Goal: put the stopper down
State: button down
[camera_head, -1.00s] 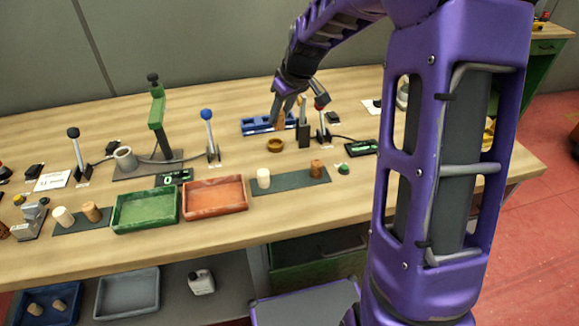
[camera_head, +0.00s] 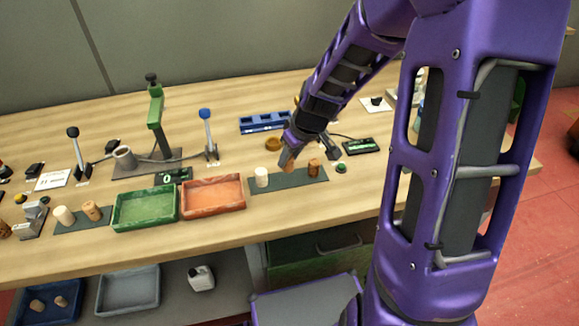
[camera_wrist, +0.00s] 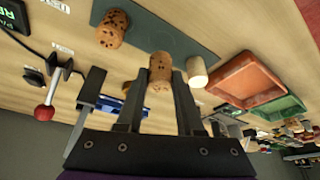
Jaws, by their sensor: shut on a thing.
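My gripper (camera_head: 287,161) is shut on a speckled brown cork stopper (camera_wrist: 160,70), held between its fingertips. In the head view only a little of this stopper (camera_head: 289,168) shows under the fingers. It is over or at the dark green mat (camera_head: 270,186), between a pale stopper (camera_head: 261,178) on the left and another brown stopper (camera_head: 313,168) on the right. The wrist view shows the pale stopper (camera_wrist: 197,72) and the other brown stopper (camera_wrist: 112,28) standing apart from the held one. I cannot tell whether the held stopper touches the mat.
An orange tray (camera_head: 213,207) and a green tray (camera_head: 145,224) lie left of the mat. A blue rack (camera_head: 262,129) and a brown ring (camera_head: 274,144) are behind it. A lit display (camera_head: 359,147) and a green button (camera_head: 340,167) are to the right. Bare tabletop lies in front.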

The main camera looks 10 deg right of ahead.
aim_at(292, 162)
jog(key=shift+f, duration=1.7)
jog(key=shift+f+b, duration=0.2)
jog(key=shift+b, duration=0.15)
jog(key=c, duration=0.5)
grip_release()
jog(key=shift+c, duration=0.2)
jog(key=shift+r+p, duration=0.3)
jog(key=shift+r, duration=0.3)
jog(key=p+v, duration=0.1)
jog(key=v, duration=1)
jog(key=shift+s, duration=0.2)
